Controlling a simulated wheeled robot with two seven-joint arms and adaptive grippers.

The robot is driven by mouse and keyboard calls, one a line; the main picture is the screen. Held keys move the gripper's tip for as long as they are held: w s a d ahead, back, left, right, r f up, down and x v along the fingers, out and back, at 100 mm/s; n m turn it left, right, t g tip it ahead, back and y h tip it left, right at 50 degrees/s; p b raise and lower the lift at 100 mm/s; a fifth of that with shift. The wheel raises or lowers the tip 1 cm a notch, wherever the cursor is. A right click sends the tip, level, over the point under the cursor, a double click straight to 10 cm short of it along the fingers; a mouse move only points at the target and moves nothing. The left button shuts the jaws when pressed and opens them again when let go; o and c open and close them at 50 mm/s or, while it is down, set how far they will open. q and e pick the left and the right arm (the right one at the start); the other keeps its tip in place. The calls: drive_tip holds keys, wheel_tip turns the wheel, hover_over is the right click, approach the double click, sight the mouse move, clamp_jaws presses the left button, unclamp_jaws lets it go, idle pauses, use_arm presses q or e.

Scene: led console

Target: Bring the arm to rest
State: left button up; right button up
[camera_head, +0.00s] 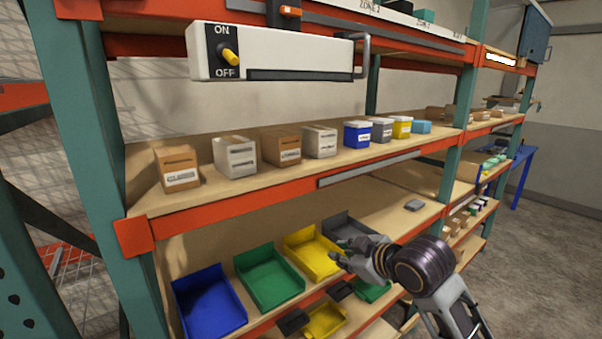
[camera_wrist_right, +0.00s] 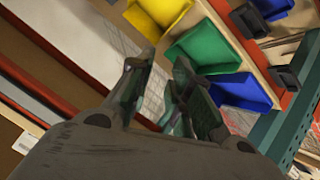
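My right gripper (camera_head: 343,254) is in front of the lower shelf, near the yellow and grey bins, with its arm coming in from the lower right. In the right wrist view its two fingers (camera_wrist_right: 160,78) stand apart with nothing between them. The white console (camera_head: 290,50) hangs at the top of the rack, well above and left of the gripper. Its yellow toggle (camera_head: 230,56) sits between the ON and OFF labels; I cannot tell its setting for sure. My left gripper is not in view.
The blue bin (camera_head: 210,303), green bin (camera_head: 270,278), yellow bin (camera_head: 313,254) and grey bin (camera_head: 350,229) line the lower shelf. Several boxes stand on the middle shelf, including a brown one (camera_head: 178,166). A teal upright (camera_head: 75,110) stands left. Open floor (camera_head: 545,260) lies right.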

drive_tip(key=s+d+f+m+g+h, duration=0.1)
drive_tip(key=s+d+f+m+g, duration=0.15)
drive_tip(key=s+f, duration=0.45)
drive_tip(key=s+d+f+m+g+h, duration=0.1)
drive_tip(key=s+d+f+m+h, duration=0.15)
drive_tip(key=f, duration=0.85)
drive_tip(key=s+d+f+m+g+h, duration=0.1)
drive_tip(key=s+d+f+m+g, duration=0.15)
drive_tip(key=s+f, duration=0.4)
drive_tip(key=s+d+f+m+g+h, duration=0.1)
drive_tip(key=s+d+f+m, duration=0.1)
drive_tip(key=s+d+f, duration=0.45)
drive_tip(key=s+a+f+g, duration=0.1)
drive_tip(key=s+f, duration=0.1)
drive_tip(key=f, duration=1.4)
drive_tip(key=s+a+f, duration=0.1)
drive_tip(key=s+f, duration=0.2)
drive_tip(key=f, duration=1.4)
drive_tip(key=s+d+f, duration=0.2)
drive_tip(key=s+f, duration=0.7)
drive_tip(key=s, duration=0.1)
drive_tip(key=s+d+f+g, duration=0.1)
drive_tip(key=s+d+f, duration=0.1)
drive_tip(key=s+f, duration=0.7)
drive_tip(key=s, duration=0.2)
drive_tip(key=shift+s+f, duration=0.3)
drive_tip(key=shift+f, duration=0.1)
